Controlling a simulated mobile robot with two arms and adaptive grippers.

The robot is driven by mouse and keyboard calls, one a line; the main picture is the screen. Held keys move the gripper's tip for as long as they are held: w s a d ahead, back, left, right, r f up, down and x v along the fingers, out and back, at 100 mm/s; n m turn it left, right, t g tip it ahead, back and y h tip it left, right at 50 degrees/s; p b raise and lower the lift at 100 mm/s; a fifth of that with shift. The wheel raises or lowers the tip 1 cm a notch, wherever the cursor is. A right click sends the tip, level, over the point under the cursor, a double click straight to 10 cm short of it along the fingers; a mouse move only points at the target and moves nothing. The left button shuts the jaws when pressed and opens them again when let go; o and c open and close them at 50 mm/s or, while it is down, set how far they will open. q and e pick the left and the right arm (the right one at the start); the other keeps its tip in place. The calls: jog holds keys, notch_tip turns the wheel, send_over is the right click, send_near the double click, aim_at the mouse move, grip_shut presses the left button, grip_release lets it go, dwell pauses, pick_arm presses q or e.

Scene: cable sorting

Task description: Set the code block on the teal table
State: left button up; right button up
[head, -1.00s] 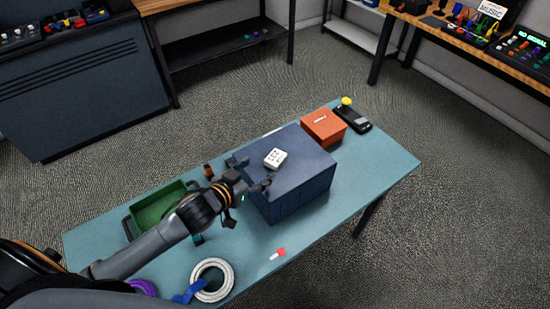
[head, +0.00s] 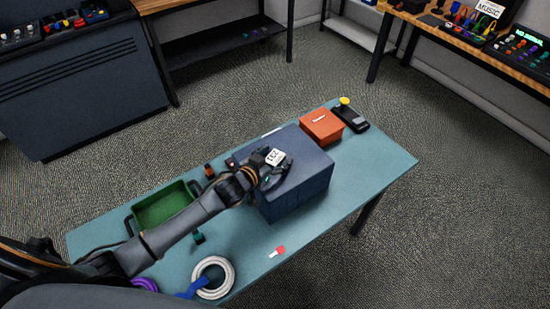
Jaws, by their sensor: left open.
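The code block (head: 275,157) is a small white block with dark marks on its top. It sits on top of the dark blue box (head: 306,180), which stands on the teal table (head: 378,165). My left gripper (head: 277,168) is open over the top of the blue box, with its fingers close around the block. Part of the block is hidden by the gripper, and I cannot tell whether the fingers touch it. My right gripper does not show.
An orange box (head: 321,126) and a black device with a yellow knob (head: 350,117) stand behind the blue box. A green tray (head: 166,207), a white cable coil (head: 212,277) and a red-and-white piece (head: 278,251) lie on the table. The table's right end is clear.

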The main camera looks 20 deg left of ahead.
aim_at(275, 157)
pick_arm(q)
jog(key=c, duration=1.4)
jog(key=shift+o, duration=0.2)
jog(key=shift+r, duration=0.15)
jog(key=shift+r, duration=0.25)
notch_tip(275, 157, up, 2)
jog(key=shift+r+b, duration=0.2)
jog(key=shift+b, duration=0.35)
jog(key=s+d+r+b, duration=0.2)
jog(key=s+d+r, duration=0.2)
jog(key=s+r, duration=0.7)
jog(key=s+a+r+n+y, duration=0.2)
jog(key=a+r+n+y, duration=0.1)
jog(key=a, duration=0.3)
jog(key=shift+s+t+y, duration=0.3)
jog(key=shift+s+y, duration=0.05)
jog(key=shift+y, duration=0.05)
